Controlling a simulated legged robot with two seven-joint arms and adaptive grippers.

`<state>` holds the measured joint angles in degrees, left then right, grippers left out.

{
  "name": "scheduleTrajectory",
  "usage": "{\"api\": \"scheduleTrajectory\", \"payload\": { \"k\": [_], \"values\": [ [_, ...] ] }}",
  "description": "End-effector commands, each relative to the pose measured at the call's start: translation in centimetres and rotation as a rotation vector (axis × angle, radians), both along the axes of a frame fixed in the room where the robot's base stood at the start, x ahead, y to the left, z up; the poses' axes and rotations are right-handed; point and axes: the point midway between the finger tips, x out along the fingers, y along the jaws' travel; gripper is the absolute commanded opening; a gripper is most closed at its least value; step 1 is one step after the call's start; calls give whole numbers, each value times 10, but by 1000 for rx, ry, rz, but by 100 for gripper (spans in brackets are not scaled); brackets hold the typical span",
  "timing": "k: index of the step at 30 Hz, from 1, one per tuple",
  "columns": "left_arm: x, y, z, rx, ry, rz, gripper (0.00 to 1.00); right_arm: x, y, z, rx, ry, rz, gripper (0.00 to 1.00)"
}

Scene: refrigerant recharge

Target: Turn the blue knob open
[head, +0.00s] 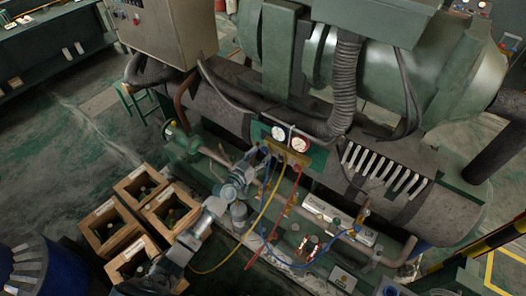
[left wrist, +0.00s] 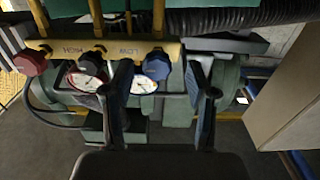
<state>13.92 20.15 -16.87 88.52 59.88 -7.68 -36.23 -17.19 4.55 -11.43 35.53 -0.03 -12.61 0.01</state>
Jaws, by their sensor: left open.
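The blue knob (left wrist: 157,66) sits on the end of a yellow manifold block (left wrist: 105,48) in the left wrist view. My left gripper (left wrist: 161,78) is open, with one finger on each side of the knob and a visible gap on the right; I cannot tell whether the left finger touches it. In the head view my left gripper (head: 257,160) reaches the left end of the manifold (head: 290,156), and the knob is mostly hidden there. My right gripper is not in view.
A red knob (left wrist: 30,62), a black knob (left wrist: 90,62) and gauges (left wrist: 143,80) are close by. Yellow (head: 259,215), red and blue hoses hang below the manifold. Wooden crates (head: 116,197) stand at the lower left. Green machinery (head: 460,80) and grey pipes fill the back.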

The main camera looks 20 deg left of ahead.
Motion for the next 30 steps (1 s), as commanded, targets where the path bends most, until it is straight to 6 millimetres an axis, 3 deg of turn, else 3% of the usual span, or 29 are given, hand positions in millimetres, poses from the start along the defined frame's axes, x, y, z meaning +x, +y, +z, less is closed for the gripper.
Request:
{"api": "scheduleTrajectory", "payload": {
  "k": [6, 15, 16, 21, 23, 30],
  "values": [
    [21, -8, -1, -1, 0, 0, 57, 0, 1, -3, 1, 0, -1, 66],
    [23, -9, 0, -1, 0, 0, 57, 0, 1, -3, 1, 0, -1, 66],
    [23, -9, 0, -1, 0, 0, 55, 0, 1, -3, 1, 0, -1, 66],
    [23, -9, 0, -1, 0, 0, 12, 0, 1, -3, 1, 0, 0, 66],
    [23, -9, 0, -1, 0, 0, 0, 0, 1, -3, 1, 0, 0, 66],
    [23, -8, -1, -9, 3, 1, 0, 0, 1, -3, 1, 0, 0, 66]
  ]
}}
